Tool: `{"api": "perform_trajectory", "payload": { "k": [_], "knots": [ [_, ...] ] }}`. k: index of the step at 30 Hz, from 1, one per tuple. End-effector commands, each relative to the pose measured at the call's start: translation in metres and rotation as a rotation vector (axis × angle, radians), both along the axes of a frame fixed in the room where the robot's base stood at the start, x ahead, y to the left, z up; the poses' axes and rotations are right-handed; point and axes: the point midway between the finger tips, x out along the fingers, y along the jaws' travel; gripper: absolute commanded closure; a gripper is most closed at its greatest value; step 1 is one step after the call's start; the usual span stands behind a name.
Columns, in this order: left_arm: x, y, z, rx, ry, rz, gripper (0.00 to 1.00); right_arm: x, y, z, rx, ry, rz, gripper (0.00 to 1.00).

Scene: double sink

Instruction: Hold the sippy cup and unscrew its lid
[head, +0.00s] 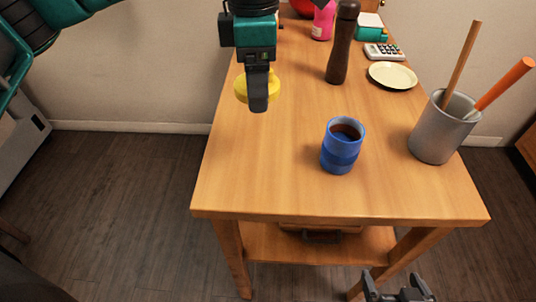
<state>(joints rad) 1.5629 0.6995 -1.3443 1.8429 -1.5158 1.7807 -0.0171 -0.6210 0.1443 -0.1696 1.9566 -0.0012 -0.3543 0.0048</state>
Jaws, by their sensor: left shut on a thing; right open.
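The blue sippy cup (341,152) stands upright on the wooden table, its top open and a dark brown inside showing. No gripper touches it. My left gripper (258,98) points down over the table's left side, shut on the yellow lid (241,88). The finger hides the lid's middle. The lid is apart from the cup, to its upper left; its exact height above the table is hard to tell. My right gripper (398,287) is open and empty at the bottom edge, in front of the table.
A grey metal pot (432,136) with a wooden stick and an orange stick stands right of the cup. Behind are a dark brown bottle (341,48), cream plate (393,75), calculator (384,51) and pink bottle (323,22). The wooden tabletop (255,180) is clear at front left.

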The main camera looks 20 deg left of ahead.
Motion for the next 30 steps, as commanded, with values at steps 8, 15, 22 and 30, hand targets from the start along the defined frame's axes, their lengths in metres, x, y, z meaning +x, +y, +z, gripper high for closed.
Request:
{"api": "perform_trajectory", "payload": {
  "k": [8, 15, 22, 30],
  "knots": [
    [0.0, -0.011, 0.018, 0.0, 0.002, 0.504, 0.61, 0.0, 0.0, 0.0, -0.001, 0.001, -0.001, 0.0],
    [-0.001, -0.019, 0.033, 0.0, 0.002, 0.941, 0.61, -0.001, -0.001, 0.001, -0.001, 0.001, -0.001, 0.0],
    [-0.002, -0.026, 0.045, 0.0, 0.003, 1.286, 0.61, -0.001, -0.001, 0.001, -0.001, 0.001, -0.002, 0.0],
    [-0.003, -0.029, 0.044, 0.003, 0.004, 1.457, 0.61, -0.001, -0.001, 0.0, -0.001, 0.0, -0.002, 0.0]
  ]
}}
